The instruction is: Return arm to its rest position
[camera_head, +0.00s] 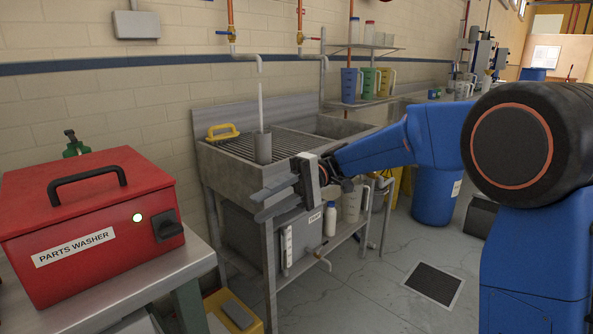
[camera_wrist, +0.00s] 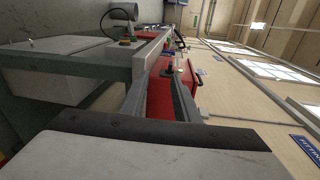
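My blue arm (camera_head: 400,147) reaches left from the right side of the head view. My gripper (camera_head: 259,204) is in front of the sink, with its two fingers apart and nothing between them. In the wrist view my gripper (camera_wrist: 159,88) also shows two separate fingers with an empty gap. The wrist picture is turned on its side. The red parts washer (camera_head: 90,225) stands to the left of my gripper, apart from it, and shows beyond the fingers in the wrist view (camera_wrist: 158,92).
A grey cylinder (camera_head: 263,148) stands on the sink grating (camera_head: 240,150) under a tap, with a pale stream above it. A yellow-handled brush (camera_head: 222,132) lies behind it. Blue, green and yellow jugs stand on the shelf (camera_head: 362,104). Floor at right centre has a dark grate (camera_head: 434,283).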

